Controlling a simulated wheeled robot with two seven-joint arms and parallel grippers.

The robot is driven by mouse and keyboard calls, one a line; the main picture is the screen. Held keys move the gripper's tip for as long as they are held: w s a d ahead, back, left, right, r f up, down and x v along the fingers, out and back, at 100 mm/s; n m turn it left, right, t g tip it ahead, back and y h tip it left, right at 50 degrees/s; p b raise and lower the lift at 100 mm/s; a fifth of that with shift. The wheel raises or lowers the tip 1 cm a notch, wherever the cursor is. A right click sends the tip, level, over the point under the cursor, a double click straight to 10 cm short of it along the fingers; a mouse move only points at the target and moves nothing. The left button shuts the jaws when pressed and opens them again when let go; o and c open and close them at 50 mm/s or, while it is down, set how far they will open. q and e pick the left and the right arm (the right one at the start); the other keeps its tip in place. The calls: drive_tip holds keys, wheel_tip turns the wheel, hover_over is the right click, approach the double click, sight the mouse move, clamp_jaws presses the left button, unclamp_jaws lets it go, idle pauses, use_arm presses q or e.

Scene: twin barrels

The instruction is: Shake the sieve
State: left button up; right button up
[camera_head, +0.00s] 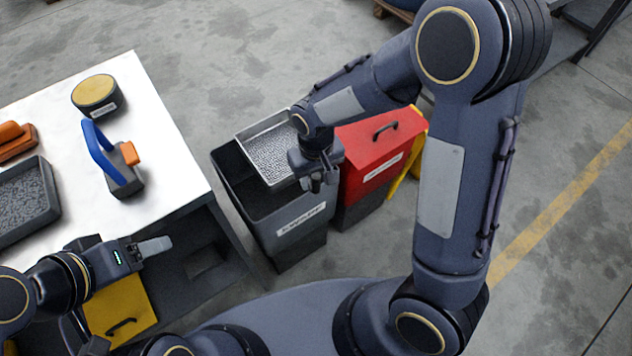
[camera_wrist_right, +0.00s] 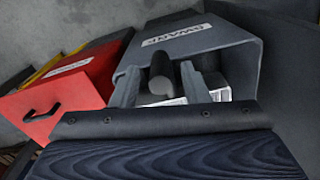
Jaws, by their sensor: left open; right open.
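The sieve (camera_head: 268,155), a square metal tray with a speckled bottom, sits over the open grey barrel (camera_head: 305,220). My right gripper (camera_head: 320,183) is at the sieve's near right side, partly covering it. In the right wrist view my right gripper (camera_wrist_right: 160,90) is open, its fingers on either side of a dark round-ended handle (camera_wrist_right: 158,78). Whether they touch it I cannot tell. A bright metal part, likely the sieve (camera_wrist_right: 222,94), shows beside the right finger. My left gripper (camera_head: 155,247) is open and empty near the white table's front corner.
A red-lidded barrel (camera_head: 375,135) stands right of the grey one. The white table (camera_head: 165,150) at left holds a blue-handled tool (camera_head: 112,165), a round yellow-topped tin (camera_head: 95,92), a tray of dark grains (camera_head: 28,200) and an orange-brown item (camera_head: 14,142). A yellow lid (camera_head: 120,308) lies below.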

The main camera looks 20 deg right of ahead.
drive_tip(key=shift+f, duration=1.25)
clamp_jaws()
